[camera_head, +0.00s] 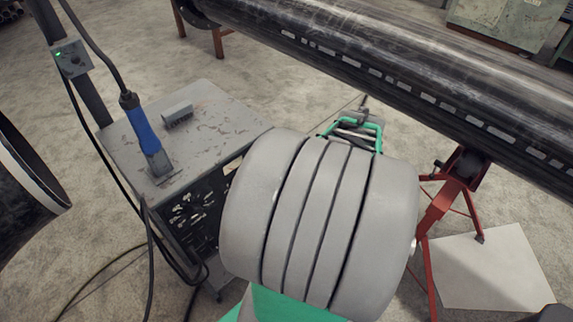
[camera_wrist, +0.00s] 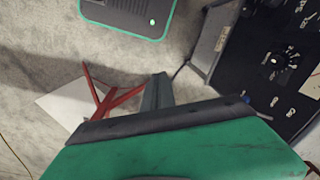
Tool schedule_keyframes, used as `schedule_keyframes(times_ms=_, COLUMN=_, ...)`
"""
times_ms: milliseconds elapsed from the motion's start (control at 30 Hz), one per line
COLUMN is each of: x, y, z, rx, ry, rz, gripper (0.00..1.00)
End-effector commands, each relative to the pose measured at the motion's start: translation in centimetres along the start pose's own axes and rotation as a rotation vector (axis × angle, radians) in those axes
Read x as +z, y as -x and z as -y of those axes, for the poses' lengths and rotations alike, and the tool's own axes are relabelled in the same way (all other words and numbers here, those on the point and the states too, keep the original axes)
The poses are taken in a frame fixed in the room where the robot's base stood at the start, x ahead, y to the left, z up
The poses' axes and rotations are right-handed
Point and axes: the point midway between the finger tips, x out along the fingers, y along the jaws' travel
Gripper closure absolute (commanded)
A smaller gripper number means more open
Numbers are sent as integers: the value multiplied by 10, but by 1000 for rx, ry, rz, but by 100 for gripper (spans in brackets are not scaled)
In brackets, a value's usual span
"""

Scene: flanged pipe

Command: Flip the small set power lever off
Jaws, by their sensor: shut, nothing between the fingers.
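The grey welding power set (camera_head: 190,125) stands at the left in the head view, with its dark front panel (camera_head: 190,208) partly covered by my arm. My gripper (camera_wrist: 157,88) shows in the wrist view as shut, empty fingers beyond my green wrist housing. It is left of the panel and apart from it. In the head view my arm hides the gripper.
A blue-handled torch (camera_head: 145,135) and a small grey block (camera_head: 178,114) are on the set's top. Cables hang by its left side. A large dark pipe (camera_head: 400,75) rests on a red stand (camera_head: 440,210). A green-edged unit (camera_wrist: 130,12) stands on the floor.

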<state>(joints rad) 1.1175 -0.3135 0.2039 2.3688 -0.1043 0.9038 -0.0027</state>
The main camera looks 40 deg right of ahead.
Motion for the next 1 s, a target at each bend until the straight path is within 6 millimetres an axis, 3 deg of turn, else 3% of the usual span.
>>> schedule_keyframes(times_ms=100, x=-7, y=-10, z=-27, rx=-63, ry=-101, rz=20, gripper=100)
schedule_keyframes(times_ms=267, x=-28, y=-19, z=-44, rx=-197, ry=-197, rz=2, gripper=100)
schedule_keyframes(times_ms=367, x=-55, y=-14, z=-26, rx=-309, ry=-183, rz=-37, gripper=100)
schedule_keyframes(times_ms=500, x=-91, y=19, z=16, rx=-452, ry=-141, rz=-121, gripper=100)
schedule_keyframes(times_ms=633, x=-103, y=47, z=48, rx=-572, ry=-184, rz=-146, gripper=100)
schedule_keyframes(times_ms=833, x=-106, y=42, z=54, rx=-587, ry=-288, rz=-123, gripper=100)
schedule_keyframes(times_ms=1000, x=-111, y=18, z=69, rx=-586, ry=-284, rz=-122, gripper=100)
